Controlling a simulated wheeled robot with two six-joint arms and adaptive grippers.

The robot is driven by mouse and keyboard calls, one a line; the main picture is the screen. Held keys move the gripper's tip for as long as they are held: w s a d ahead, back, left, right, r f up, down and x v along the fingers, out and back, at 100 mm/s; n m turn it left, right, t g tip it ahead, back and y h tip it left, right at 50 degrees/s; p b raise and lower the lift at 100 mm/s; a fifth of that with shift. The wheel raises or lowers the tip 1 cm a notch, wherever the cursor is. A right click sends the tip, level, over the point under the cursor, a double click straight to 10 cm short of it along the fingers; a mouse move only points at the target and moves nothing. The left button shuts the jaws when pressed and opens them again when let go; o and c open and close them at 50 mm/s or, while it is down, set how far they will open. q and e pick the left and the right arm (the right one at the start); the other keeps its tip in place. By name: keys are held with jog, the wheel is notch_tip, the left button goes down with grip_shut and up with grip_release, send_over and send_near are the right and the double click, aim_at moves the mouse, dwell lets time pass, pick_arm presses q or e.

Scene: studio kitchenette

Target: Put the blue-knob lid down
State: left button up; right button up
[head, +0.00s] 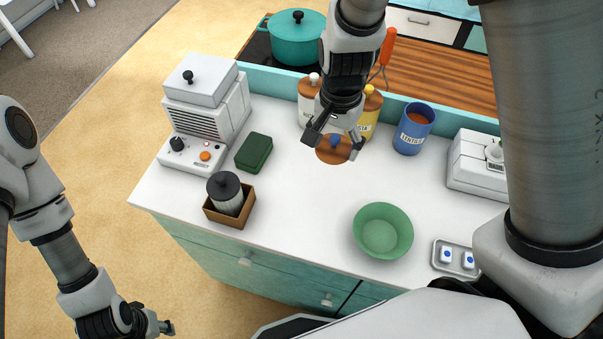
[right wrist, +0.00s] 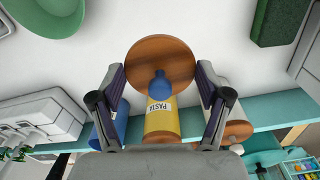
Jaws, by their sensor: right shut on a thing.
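The blue-knob lid is a round wooden disc (head: 325,157) with a blue knob (head: 336,141); it also shows in the right wrist view (right wrist: 150,50). My right gripper (head: 333,141) is shut on it, a finger at each side, above the white counter in front of the canisters. The blue lentil canister (head: 411,133) stands open to its right, with brown showing inside its rim. My left gripper (head: 164,327) hangs low at the bottom left, off the counter and away from the lid; whether its fingers are open is unclear.
A yellow pasta canister (head: 368,117) and a white canister (head: 308,104) stand behind the lid. A green bowl (head: 383,231), a grey tray (head: 437,252), a green box (head: 254,152) and a brown box (head: 232,219) surround clear counter in the middle (head: 300,205).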

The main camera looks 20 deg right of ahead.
send_over(334, 182)
jog(key=f, duration=0.5)
jog(key=shift+s+d+f+b, duration=0.2)
jog(key=shift+d+f+b, duration=0.05)
jog(key=shift+b, duration=0.05)
jog(key=f, duration=0.3)
jog(key=f+b, duration=0.1)
jog(key=shift+w+a+f, duration=0.2)
jog(key=shift+w+a, duration=0.1)
jog(key=shift+a, duration=0.05)
jog(key=shift+f, duration=0.35)
pick_arm(q)
jog(key=shift+s+d+f, duration=0.15)
jog(key=shift+d+f, duration=0.3)
jog(key=shift+f, duration=0.15)
pick_arm(e)
jog(key=shift+d, duration=0.2)
jog(key=shift+f, duration=0.2)
pick_arm(q)
jog(key=shift+f, duration=0.2)
pick_arm(e)
jog(key=o, duration=1.1)
jog(key=shift+a, duration=0.1)
jog(key=shift+r, duration=0.1)
